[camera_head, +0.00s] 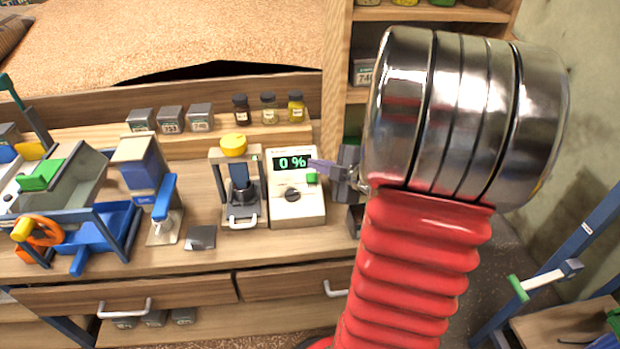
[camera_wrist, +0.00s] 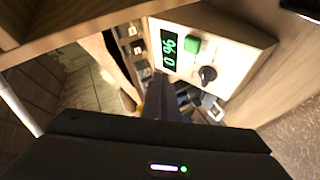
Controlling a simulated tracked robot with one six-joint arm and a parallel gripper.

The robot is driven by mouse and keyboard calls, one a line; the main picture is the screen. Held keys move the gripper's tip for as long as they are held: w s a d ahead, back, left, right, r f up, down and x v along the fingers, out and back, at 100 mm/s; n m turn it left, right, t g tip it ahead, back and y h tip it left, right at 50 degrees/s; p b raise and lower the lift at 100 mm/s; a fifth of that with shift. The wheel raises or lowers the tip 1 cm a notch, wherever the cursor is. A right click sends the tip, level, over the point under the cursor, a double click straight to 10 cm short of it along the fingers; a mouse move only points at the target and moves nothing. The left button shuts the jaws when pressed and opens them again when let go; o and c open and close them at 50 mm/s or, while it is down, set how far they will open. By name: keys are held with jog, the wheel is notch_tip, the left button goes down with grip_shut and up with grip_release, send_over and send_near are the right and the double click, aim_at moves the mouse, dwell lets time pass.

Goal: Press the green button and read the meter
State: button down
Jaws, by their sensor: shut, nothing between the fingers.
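The meter (camera_head: 297,205) is a cream box on the bench with a dark display (camera_head: 292,162) reading "0 %" in green. The green button (camera_head: 312,177) sits below the display on its right side, with a black knob (camera_head: 292,195) lower down. My gripper (camera_head: 312,163) is shut and empty, its tips just above the green button beside the display; I cannot tell whether they touch the meter. In the wrist view the meter (camera_wrist: 235,52) appears rotated, with its green button (camera_wrist: 193,45) clear of my gripper (camera_wrist: 160,82).
A small press with a yellow knob (camera_head: 233,145) stands just left of the meter. Further left are a blue-handled device (camera_head: 165,198) and a blue-framed machine (camera_head: 100,230). Small jars (camera_head: 268,108) line the shelf behind. A wooden shelf post (camera_head: 337,80) rises behind my arm.

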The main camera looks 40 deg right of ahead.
aim_at(308, 174)
jog(key=shift+w+d+f, duration=0.25)
jog(key=shift+w+f, duration=0.15)
jog(key=shift+f, duration=0.6)
jog(key=shift+w+d+f, duration=0.3)
jog(key=shift+w+f, duration=0.15)
jog(key=shift+f, duration=0.5)
jog(key=shift+w+d+f, duration=0.25)
jog(key=shift+w+f, duration=0.15)
jog(key=shift+f, duration=0.6)
jog(key=shift+w+d+f, duration=0.15)
jog(key=shift+f, duration=0.25)
jog(key=shift+w+d+f, duration=0.1)
jog(key=shift+f, duration=0.3)
dwell(0.8)
dwell(0.4)
jog(key=shift+s+a+r, duration=0.15)
jog(key=shift+s+r, duration=0.05)
jog(key=shift+r, duration=0.25)
jog(key=shift+s+a+r, duration=0.1)
jog(key=shift+s+r, duration=0.05)
jog(key=shift+r, duration=0.25)
jog(key=shift+s+a+r, duration=0.2)
jog(key=shift+s+r, duration=0.1)
jog(key=shift+r, duration=0.45)
jog(key=shift+s+a+r, duration=0.2)
jog(key=shift+s+r, duration=0.15)
jog(key=shift+r, duration=0.4)
jog(key=shift+s+a+r, duration=0.2)
jog(key=shift+s+r, duration=0.1)
jog(key=shift+r, duration=0.45)
